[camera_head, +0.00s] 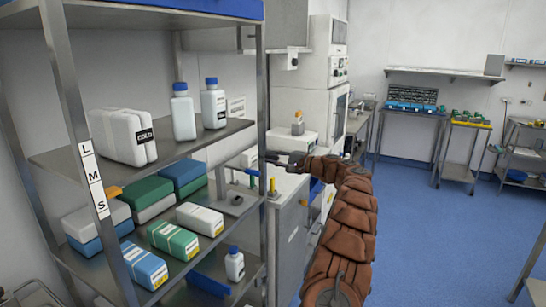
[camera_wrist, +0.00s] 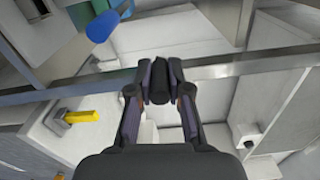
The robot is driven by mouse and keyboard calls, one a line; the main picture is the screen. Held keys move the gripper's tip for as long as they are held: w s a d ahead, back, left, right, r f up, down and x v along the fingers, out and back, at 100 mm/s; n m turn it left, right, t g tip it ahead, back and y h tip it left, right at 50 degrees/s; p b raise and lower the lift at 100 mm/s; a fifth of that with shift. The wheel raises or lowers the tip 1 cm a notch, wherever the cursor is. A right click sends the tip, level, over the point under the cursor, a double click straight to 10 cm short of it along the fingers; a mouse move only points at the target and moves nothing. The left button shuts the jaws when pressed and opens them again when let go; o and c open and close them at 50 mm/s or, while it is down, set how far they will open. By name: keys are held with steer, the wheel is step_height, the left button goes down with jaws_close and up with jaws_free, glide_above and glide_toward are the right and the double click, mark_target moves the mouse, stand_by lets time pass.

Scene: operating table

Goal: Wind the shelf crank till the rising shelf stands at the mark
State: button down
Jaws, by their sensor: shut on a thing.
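The rack on the left has a white strip (camera_head: 94,180) lettered L, M and S on its front post. An orange piece (camera_head: 115,191) shows just right of the strip, between M and S in height; I cannot tell whether it is the shelf's pointer. The shelf with boxes (camera_head: 182,239) appears to be the rising one. My gripper (camera_head: 270,157) is at the rack's right post. In the wrist view it is shut on a small dark piece (camera_wrist: 160,82), seemingly the crank's knob. The rest of the crank is hard to make out.
White bottles (camera_head: 184,112) and a wrapped white pack (camera_head: 123,137) stand on the shelf above. A small blue-capped bottle (camera_head: 234,264) stands lower down. A yellow handle (camera_head: 272,184) is just below my gripper. White cabinets stand behind; blue floor is open at right.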

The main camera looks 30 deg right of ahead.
steer(key=shift+w+a+r, duration=0.1)
steer(key=shift+a+r, duration=0.1)
steer(key=shift+r, duration=0.05)
steer(key=c, duration=1.4)
jaws_free()
steer(key=shift+c, duration=0.2)
steer(key=o, duration=0.3)
steer(key=shift+w+a+f, duration=0.1)
steer(key=shift+f, duration=0.05)
steer(key=shift+o, duration=0.2)
steer(key=shift+d+f, duration=0.1)
steer(key=shift+d, duration=0.15)
steer(key=shift+s+d, duration=0.2)
steer(key=shift+s, duration=0.2)
steer(key=v, duration=1.1)
steer(key=shift+s, duration=0.1)
